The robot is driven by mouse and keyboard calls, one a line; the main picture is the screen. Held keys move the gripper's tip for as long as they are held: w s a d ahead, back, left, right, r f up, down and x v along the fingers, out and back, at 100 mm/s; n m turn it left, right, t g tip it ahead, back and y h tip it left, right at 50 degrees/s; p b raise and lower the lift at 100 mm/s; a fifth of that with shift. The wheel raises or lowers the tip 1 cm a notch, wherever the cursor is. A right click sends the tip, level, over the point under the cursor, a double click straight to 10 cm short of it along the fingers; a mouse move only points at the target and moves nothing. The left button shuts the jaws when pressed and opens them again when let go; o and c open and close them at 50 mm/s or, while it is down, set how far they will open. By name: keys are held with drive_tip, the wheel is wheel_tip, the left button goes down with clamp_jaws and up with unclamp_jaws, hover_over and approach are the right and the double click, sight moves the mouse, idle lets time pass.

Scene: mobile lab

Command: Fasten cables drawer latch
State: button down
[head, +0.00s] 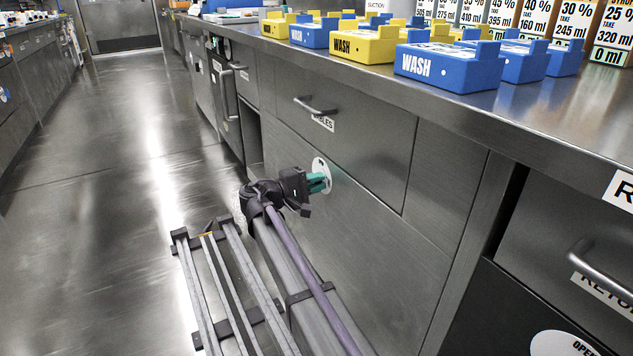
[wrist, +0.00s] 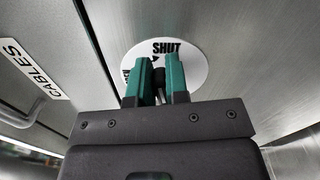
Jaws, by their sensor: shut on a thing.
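The cables drawer (head: 365,135) has a bar handle (head: 314,106) and a partly hidden label; its front looks flush with the cabinet. Its CABLES label (wrist: 35,68) reads clearly in the wrist view. Below the drawer is the latch's round white plate (head: 319,164), also in the wrist view (wrist: 196,62), with SHUT printed at its top and other print at its left, mostly hidden. My gripper (head: 324,182) is at this plate. In the wrist view its green fingers (wrist: 158,72) are shut on the dark latch knob (wrist: 159,78), whose turn angle I cannot tell.
The steel counter (head: 540,115) above holds blue and yellow WASH boxes (head: 450,66) and several labelled cartons (head: 612,35). Another drawer with a handle (head: 598,268) is at the right. The floor aisle (head: 100,190) on the left is clear.

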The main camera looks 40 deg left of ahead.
drive_tip(key=shift+w+a+m, duration=0.1)
drive_tip(key=shift+a+m, duration=0.1)
drive_tip(key=shift+m, duration=0.3)
drive_tip(key=c, duration=1.1)
unclamp_jaws()
drive_tip(key=v, duration=1.1)
drive_tip(key=shift+d, duration=0.1)
